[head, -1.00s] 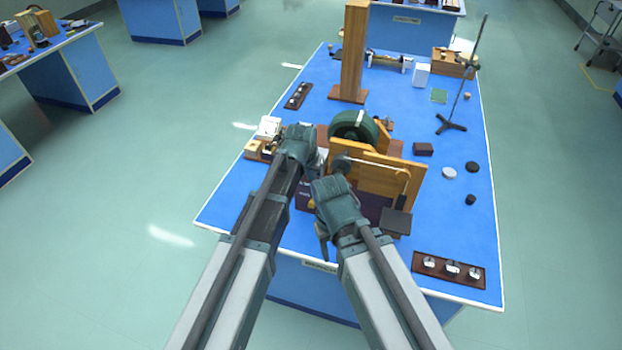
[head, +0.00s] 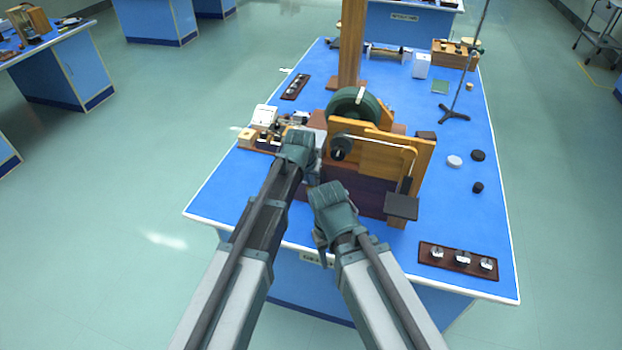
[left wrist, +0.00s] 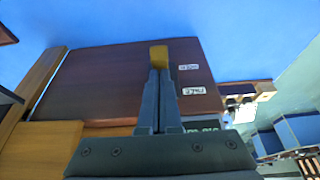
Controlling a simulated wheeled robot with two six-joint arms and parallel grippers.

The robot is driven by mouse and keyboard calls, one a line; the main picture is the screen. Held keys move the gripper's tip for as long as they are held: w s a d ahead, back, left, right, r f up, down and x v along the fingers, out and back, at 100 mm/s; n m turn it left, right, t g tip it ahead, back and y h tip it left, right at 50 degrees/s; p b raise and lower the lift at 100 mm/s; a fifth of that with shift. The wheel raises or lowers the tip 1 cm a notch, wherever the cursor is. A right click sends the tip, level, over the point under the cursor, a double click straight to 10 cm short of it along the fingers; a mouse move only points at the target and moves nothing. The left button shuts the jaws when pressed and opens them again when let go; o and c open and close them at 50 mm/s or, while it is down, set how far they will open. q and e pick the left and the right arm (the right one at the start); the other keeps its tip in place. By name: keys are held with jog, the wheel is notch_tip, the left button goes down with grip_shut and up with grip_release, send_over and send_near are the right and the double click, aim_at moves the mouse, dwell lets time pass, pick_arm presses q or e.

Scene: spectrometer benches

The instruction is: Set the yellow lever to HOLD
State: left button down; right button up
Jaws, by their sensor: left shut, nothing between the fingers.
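The yellow lever (left wrist: 158,56) shows as a small yellow block over the dark brown base (left wrist: 105,75) of the apparatus, in the left wrist view. My left gripper (left wrist: 158,74) is shut and empty, its fingertips right at the lever; I cannot tell whether they touch. In the head view my left gripper (head: 312,178) is at the left side of the apparatus, and the lever is hidden. My right gripper (head: 320,240) hangs at its front; its fingers are unclear.
The apparatus carries a green wheel (head: 354,105), an upright wooden board (head: 372,160) and a dark plate (head: 402,206). A small white-topped device (head: 264,116) stands to its left. A tray of metal pieces (head: 458,259) lies front right.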

aim_at(309, 193)
pick_arm(q)
jog(key=shift+s+a+f+t+h+b, duration=0.25)
jog(key=shift+s+f+t+b, duration=0.45)
jog(key=shift+b, duration=0.6)
jog(key=f+t+b, duration=0.1)
jog(key=b, duration=0.2)
jog(key=s+f+t+h+b, duration=0.1)
jog(key=t+b, duration=0.1)
jog(key=b, duration=0.1)
jog(key=f+t+b, duration=0.1)
jog(key=b, duration=0.2)
jog(key=shift+s+a+f+h, duration=0.2)
jog(key=shift+a+f+h, duration=0.05)
jog(key=shift+r+p, duration=0.85)
